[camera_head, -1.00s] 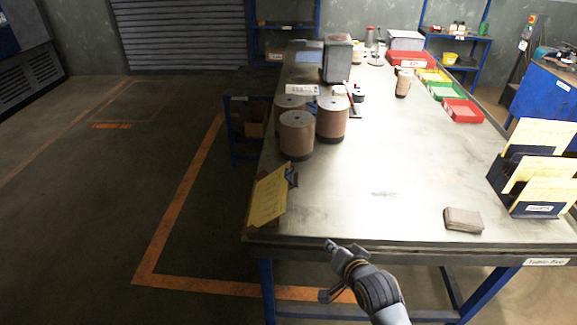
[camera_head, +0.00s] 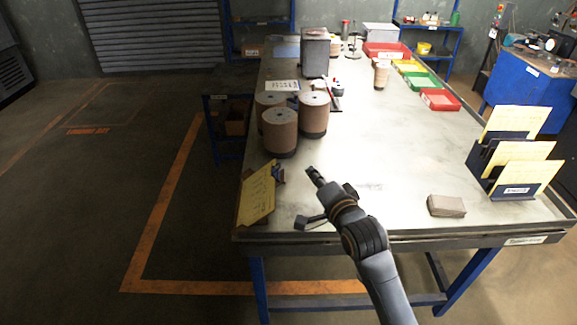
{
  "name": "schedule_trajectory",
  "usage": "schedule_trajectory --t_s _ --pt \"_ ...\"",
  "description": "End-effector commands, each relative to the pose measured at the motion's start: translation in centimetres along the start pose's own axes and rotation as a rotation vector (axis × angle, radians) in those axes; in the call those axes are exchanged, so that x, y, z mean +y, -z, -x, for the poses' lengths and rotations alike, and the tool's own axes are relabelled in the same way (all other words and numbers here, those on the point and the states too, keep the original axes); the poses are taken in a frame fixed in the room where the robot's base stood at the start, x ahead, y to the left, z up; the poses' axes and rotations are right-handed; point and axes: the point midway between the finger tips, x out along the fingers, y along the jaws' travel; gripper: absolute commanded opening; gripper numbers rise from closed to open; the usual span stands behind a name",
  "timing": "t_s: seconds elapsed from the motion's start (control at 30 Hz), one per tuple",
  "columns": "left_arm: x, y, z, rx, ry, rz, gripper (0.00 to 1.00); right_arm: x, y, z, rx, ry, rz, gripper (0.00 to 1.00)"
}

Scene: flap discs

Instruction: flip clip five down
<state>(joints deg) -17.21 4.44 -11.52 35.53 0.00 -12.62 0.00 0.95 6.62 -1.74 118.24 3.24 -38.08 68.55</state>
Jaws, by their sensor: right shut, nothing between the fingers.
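A clipboard (camera_head: 256,196) with a yellow sheet stands tilted up at the left edge of the table, near the front left corner. Its dark clip (camera_head: 279,173) is on its right side, towards the table top. My right gripper (camera_head: 313,174) is shut and empty, over the table's front part, a short way right of the clipboard and apart from it. My left gripper is out of view.
Several brown flap disc stacks (camera_head: 280,131) stand behind the clipboard. A small brown block (camera_head: 446,205) and a dark rack (camera_head: 514,191) with yellow sheets are at the right. The table's middle (camera_head: 380,140) is clear.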

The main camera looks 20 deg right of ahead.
Motion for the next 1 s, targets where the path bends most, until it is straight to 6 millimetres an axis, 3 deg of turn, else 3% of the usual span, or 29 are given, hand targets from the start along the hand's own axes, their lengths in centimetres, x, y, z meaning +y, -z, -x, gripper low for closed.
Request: schedule_trajectory --t_s 0.2,0.4,0.6,1.0 --pt "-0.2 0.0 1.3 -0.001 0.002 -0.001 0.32 -0.3 0.2 -4.7 0.0 -0.001 0.002 0.0" --pt "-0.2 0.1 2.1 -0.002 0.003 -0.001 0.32 -0.2 -0.3 -8.2 -0.003 -0.002 0.0 0.0" --pt "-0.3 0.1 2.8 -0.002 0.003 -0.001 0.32 -0.1 -3.1 -8.6 -0.002 -0.001 0.0 0.0" --pt "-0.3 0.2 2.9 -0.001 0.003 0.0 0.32 0.0 -3.9 -8.8 0.0 0.0 0.001 0.0"
